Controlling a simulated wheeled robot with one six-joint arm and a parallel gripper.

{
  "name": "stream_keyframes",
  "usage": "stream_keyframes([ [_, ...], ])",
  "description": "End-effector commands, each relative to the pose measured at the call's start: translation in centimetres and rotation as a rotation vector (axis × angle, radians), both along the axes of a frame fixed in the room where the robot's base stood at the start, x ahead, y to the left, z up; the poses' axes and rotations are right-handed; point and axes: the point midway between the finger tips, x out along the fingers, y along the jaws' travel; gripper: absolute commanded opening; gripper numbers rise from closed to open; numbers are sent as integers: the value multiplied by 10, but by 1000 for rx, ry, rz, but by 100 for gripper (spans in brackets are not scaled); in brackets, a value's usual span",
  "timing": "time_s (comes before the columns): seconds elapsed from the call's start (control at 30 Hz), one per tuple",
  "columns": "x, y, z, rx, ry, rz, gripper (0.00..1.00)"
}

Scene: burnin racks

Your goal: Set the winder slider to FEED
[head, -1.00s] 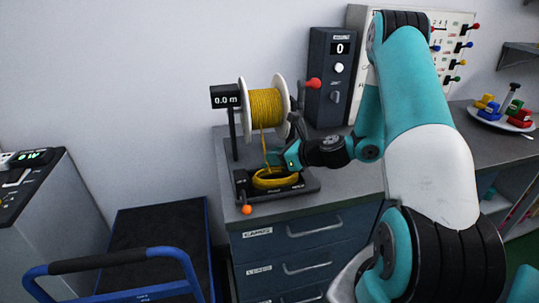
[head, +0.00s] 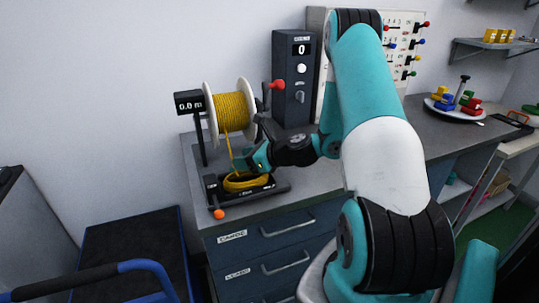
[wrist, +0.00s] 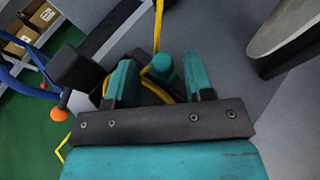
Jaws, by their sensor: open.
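The winder holds a white-flanged spool of yellow cord (head: 231,110), with a 0.0 m display (head: 189,102) at its left and a red knob (head: 277,85) at its right. Its base (head: 270,189) carries a yellow coil (head: 247,181); an orange knob (head: 218,214) sticks out at the front left and also shows in the wrist view (wrist: 59,114). My gripper (head: 246,161) is low over the base, beside the cord and coil. In the wrist view my gripper (wrist: 163,76) is open, with a teal rounded knob (wrist: 163,66) between or just beyond its fingers. I cannot read any FEED marking.
A dark box reading 0 (head: 293,80) and a board with coloured levers (head: 405,55) stand behind. A plate of coloured pieces (head: 455,110) is at the right. A blue-framed cart (head: 150,267) stands front left. The worktop (head: 320,178) right of the winder is clear.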

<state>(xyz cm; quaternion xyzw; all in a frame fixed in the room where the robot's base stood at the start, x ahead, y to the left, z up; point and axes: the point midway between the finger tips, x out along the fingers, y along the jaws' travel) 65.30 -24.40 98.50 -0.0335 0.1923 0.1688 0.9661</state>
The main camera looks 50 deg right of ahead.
Motion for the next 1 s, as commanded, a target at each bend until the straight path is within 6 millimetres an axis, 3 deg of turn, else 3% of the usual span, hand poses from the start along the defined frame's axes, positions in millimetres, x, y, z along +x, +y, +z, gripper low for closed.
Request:
stream_keyframes([
  [0.4, -89, -33, 38, -1, -1, -8, 48],
  [0.6, -122, -45, 54, -1, -1, -5, 48],
  [0.8, -137, -49, 60, 1, -1, 0, 48],
  [1.0, -139, -49, 61, 1, -1, 2, 48],
])
